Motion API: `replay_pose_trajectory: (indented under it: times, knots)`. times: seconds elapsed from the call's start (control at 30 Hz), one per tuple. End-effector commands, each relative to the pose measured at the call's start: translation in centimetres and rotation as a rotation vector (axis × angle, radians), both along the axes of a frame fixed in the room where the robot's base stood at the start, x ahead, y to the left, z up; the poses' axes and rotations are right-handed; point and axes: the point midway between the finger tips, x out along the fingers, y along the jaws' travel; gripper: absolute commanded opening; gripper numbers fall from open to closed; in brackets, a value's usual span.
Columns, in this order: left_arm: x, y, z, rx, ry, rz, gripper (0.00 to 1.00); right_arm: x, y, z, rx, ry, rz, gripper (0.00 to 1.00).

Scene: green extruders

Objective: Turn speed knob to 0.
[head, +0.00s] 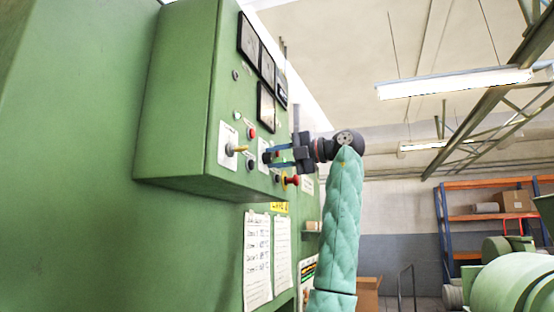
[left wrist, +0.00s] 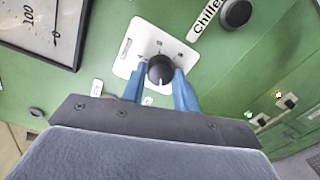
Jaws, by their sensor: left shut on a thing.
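The speed knob, a black round knob (left wrist: 160,69) on a white plate (left wrist: 134,54), sits between the blue fingers of my left gripper (left wrist: 160,84) in the left wrist view. The fingers are shut on it, one on each side. A pale line shows on the knob's lower part. The plate's markings are too small to read. In the head view my left gripper (head: 276,155) reaches from the right to the front of the green control box (head: 182,100). The fingers partly hide the knob there. My right gripper is not in view.
A yellow-tipped selector (head: 236,150) is left of the gripper. A red mushroom button (head: 292,180) is just below it. Dark gauges (head: 249,40) sit above. Another black knob (left wrist: 235,13) is close by in the wrist view. Paper sheets (head: 257,258) hang below.

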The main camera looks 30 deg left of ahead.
Motion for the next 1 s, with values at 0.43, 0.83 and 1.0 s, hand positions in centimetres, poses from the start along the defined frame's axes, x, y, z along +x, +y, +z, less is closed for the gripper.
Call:
replay_pose_trajectory:
  times: [0.43,0.83,1.0]
  knots:
    - [0.04,-0.02,-0.21,0.011,-0.053,0.001,0.07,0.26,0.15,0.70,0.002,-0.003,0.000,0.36]
    - [0.04,-0.02,-0.21,0.010,-0.052,0.001,0.51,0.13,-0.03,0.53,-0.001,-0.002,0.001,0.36]
    - [0.01,-0.01,-0.13,0.011,-0.052,0.000,0.51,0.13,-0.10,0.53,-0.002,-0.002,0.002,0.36]
